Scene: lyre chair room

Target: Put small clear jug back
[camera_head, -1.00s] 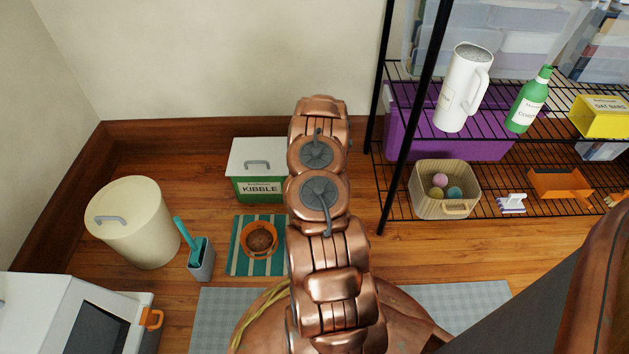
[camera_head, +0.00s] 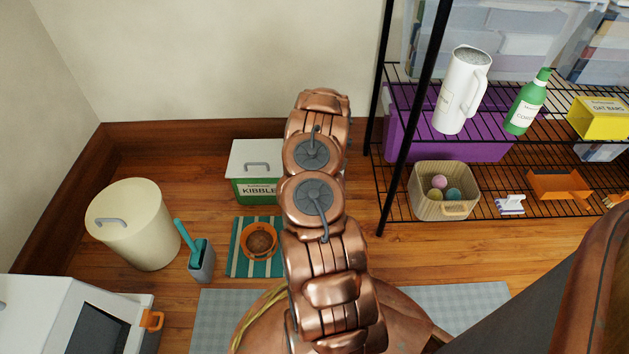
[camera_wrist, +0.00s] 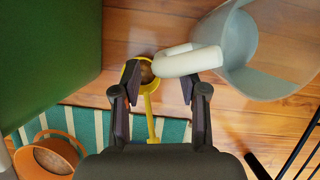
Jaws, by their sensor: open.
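The small clear jug (camera_wrist: 280,75) is at the upper right of the wrist view, see-through grey with a thick white handle (camera_wrist: 190,62). It is cut off by the frame's edge. My gripper (camera_wrist: 160,82) is open, with its two dark fingers apart. The handle's rounded end lies at or just beyond the fingertips, nearer the right finger; I cannot tell whether they touch. In the head view my arm hides the jug and the gripper.
A yellow scoop-like thing (camera_wrist: 150,104) shows between the fingers. The green kibble box (camera_head: 258,190) stands left of my arm, with an orange bowl (camera_head: 272,254) on a striped mat (camera_head: 241,266). A black wire shelf (camera_head: 400,206) stands right. Bare floor lies between arm and shelf.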

